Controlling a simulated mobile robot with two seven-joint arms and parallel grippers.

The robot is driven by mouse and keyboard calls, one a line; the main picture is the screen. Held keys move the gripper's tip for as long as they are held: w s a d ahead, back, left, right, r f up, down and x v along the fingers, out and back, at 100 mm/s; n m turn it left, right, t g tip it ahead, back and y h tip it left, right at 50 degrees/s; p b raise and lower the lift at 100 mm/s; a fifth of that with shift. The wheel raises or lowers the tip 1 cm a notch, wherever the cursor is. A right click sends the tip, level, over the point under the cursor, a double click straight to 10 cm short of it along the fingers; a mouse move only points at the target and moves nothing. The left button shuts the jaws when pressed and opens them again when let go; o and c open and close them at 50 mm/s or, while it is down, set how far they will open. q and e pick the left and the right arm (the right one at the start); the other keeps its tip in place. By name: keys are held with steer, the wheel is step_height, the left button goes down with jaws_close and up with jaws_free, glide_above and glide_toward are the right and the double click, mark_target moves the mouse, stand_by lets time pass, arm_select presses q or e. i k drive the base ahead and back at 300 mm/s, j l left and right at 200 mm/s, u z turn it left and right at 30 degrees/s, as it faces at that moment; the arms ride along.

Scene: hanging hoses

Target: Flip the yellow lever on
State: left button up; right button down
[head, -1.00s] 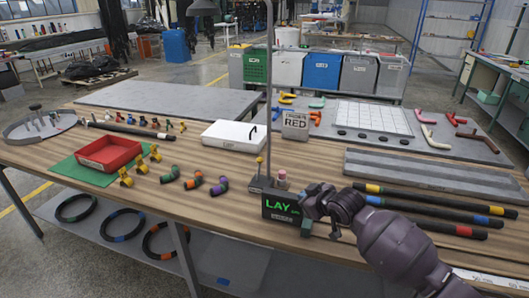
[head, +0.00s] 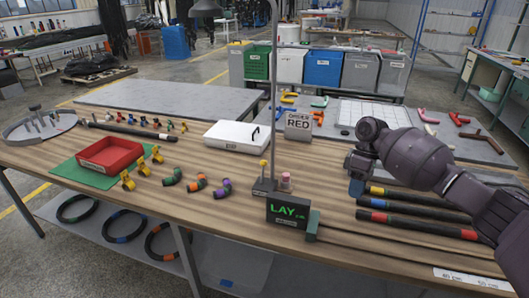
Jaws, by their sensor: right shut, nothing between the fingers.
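A small yellow knob on a short post, which looks like the yellow lever (head: 263,165), stands at the foot of the lamp pole, behind a black box (head: 288,211) with green "LAY" text. The knob appears upright; it is too small to tell its on or off position. A pinkish-red knob (head: 286,181) stands just right of it. My right gripper (head: 355,180) is shut and empty, pointing down over the left ends of the banded black hoses, well to the right of the knob. Its fingertips are hard to make out against a blue patch. My left gripper is not in view.
The thin lamp pole (head: 273,90) rises beside the knob. A white box (head: 238,137) and a grey "ORDER RED" sign (head: 298,124) stand behind. Coloured short hoses (head: 195,184) and a red tray (head: 108,154) lie to the left.

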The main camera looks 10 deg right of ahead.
mark_target(263, 163)
steer(key=i+j, duration=0.15)
steer(key=i, duration=0.3)
steer(key=i+j, duration=0.2)
steer(key=i, duration=0.25)
steer(key=i+j, duration=0.15)
steer(key=i, duration=0.3)
